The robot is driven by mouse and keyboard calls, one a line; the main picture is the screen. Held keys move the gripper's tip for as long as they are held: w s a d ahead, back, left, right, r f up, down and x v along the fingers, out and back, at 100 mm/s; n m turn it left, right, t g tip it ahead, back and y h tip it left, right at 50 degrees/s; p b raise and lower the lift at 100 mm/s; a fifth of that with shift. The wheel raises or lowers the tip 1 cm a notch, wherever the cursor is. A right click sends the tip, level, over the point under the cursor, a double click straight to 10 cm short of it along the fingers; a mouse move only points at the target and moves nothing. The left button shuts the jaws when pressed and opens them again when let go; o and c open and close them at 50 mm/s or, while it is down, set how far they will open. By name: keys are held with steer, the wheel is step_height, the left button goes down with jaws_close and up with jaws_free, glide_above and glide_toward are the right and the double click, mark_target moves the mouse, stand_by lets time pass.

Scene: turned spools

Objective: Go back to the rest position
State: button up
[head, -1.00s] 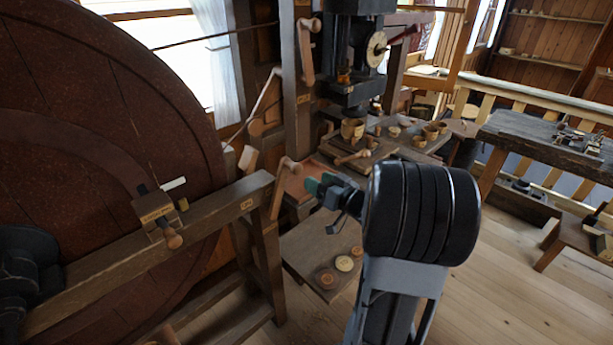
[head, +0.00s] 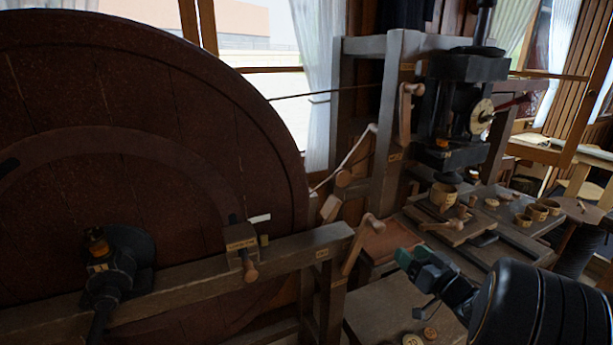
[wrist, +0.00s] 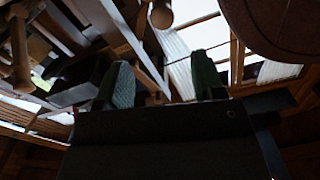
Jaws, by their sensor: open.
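My gripper (head: 413,262) is at the lower right of the head view, at the end of my dark arm. It points left, in front of the workbench. In the wrist view its two green-padded fingers (wrist: 163,84) stand apart with nothing between them. Past the fingers the wrist view shows wooden beams, a rounded wooden knob (wrist: 161,15) and bright window panes.
A large dark red wheel (head: 130,190) fills the left. A wooden beam (head: 300,247) with a small block and peg runs before it. A black press (head: 465,95) stands over a bench with several turned wooden cups (head: 537,211). Wooden discs (head: 412,340) lie on a low shelf.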

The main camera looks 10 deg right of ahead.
steer(key=s+d+f+m+g+h, duration=0.25)
steer(key=d+f+g+h, duration=0.25)
steer(key=d+f+h, duration=0.25)
steer(key=s+f+m+g+h, duration=0.1)
steer(key=s+m+g+h, duration=0.1)
steer(key=s+g+h, duration=0.3)
steer(key=s+a+r+n+g+y, duration=0.2)
steer(key=s+a+y, duration=0.1)
steer(key=a, duration=0.9)
steer(key=s+a+r+n+g+y, duration=0.1)
steer(key=a+y, duration=0.4)
steer(key=a, duration=0.8)
step_height(320, 180, up, 2)
steer(key=shift+s+a+r+n+g, duration=0.15)
steer(key=shift+s+n+g, duration=0.4)
steer(key=shift+s, duration=0.6)
steer(key=shift+c, duration=0.4)
